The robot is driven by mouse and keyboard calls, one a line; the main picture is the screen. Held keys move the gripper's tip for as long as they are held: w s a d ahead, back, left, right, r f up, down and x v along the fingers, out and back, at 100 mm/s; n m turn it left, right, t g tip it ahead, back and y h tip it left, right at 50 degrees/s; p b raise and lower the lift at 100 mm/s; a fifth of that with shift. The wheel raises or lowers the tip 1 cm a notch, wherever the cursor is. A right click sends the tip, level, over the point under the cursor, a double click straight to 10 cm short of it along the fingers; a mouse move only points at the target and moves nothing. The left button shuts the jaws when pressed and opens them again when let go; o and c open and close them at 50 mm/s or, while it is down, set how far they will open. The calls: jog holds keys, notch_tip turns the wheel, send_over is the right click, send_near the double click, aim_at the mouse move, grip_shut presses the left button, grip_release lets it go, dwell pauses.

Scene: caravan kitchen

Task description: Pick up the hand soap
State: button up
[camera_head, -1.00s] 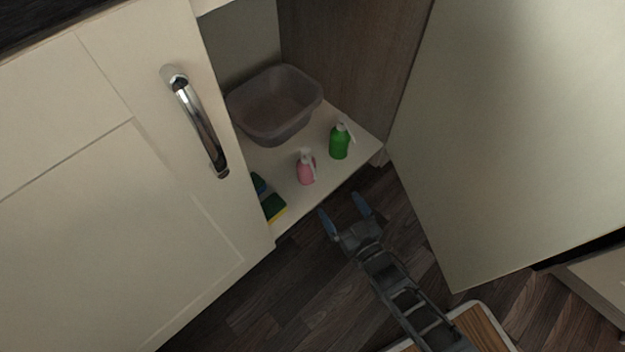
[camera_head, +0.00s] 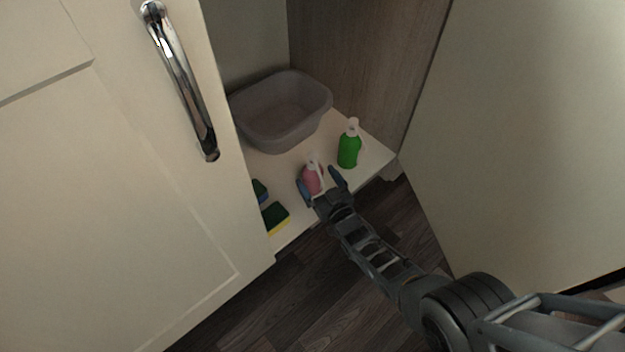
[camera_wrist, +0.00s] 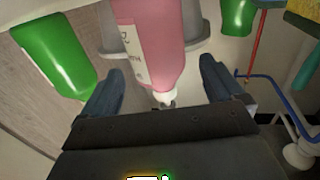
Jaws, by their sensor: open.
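The pink pump bottle (camera_head: 311,180), which looks like the hand soap, stands upright near the front of the white cabinet shelf (camera_head: 291,232). It has a white pump top. My gripper (camera_head: 321,185) is open, with its blue fingers on either side of the pink bottle in the head view. In the wrist view the pink bottle (camera_wrist: 152,40) shows a white label and lies in the gap ahead of my open gripper (camera_wrist: 162,80). I see no clear contact. The fingers and wrist hide its lower part in the head view.
A green pump bottle (camera_head: 348,150) stands to the right on the shelf. A grey tub (camera_head: 281,110) is behind, and sponges (camera_head: 275,217) lie to the left. The cabinet's handled front (camera_head: 150,190) and an open door panel (camera_head: 510,140) flank the opening.

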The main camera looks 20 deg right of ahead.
jog(key=shift+w, duration=0.9)
jog(key=c, duration=1.3)
